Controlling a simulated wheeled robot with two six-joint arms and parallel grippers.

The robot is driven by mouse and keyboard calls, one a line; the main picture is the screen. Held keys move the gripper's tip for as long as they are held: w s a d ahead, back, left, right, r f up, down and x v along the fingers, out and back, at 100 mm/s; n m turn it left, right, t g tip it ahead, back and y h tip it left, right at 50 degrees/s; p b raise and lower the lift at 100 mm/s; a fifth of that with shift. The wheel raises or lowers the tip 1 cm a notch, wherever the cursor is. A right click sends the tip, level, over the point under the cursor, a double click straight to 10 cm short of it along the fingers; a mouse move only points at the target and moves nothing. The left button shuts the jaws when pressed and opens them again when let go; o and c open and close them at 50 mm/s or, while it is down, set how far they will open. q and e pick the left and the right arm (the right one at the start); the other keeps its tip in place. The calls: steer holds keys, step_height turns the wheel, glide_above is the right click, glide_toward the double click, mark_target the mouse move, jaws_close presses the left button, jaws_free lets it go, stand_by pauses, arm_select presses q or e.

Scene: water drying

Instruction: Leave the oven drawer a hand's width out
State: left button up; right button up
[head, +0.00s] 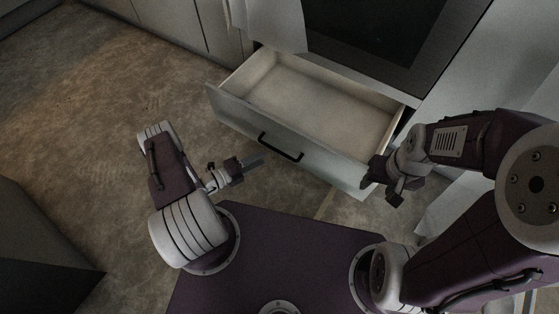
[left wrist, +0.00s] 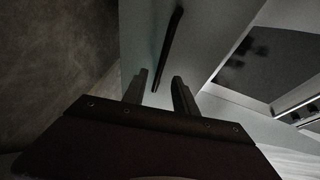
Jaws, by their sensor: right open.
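The oven drawer (head: 292,140) is pulled well out below the oven and looks empty inside. Its pale front carries a black bar handle (head: 281,147), which also shows in the left wrist view (left wrist: 172,40). My left gripper (head: 258,161) is just in front of the drawer front, near the handle's left end. In the left wrist view its two fingers (left wrist: 160,74) are apart, with one end of the handle showing between them; contact cannot be told. My right gripper (head: 380,186) is open by the drawer front's right end, and hides part of that corner.
The dark oven door (head: 375,35) is above the drawer, with a pale cloth (head: 272,22) hanging at its left. Cabinets (head: 175,22) stand to the left. A dark block (head: 40,245) is at the lower left. The brown floor (head: 90,110) at left is clear.

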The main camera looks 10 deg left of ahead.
mark_target(277, 150)
arm_select(q)
steer(key=b+x, duration=0.4)
steer(key=x, duration=0.5)
steer(key=shift+a, duration=0.1)
jaws_close()
stand_by(1.2)
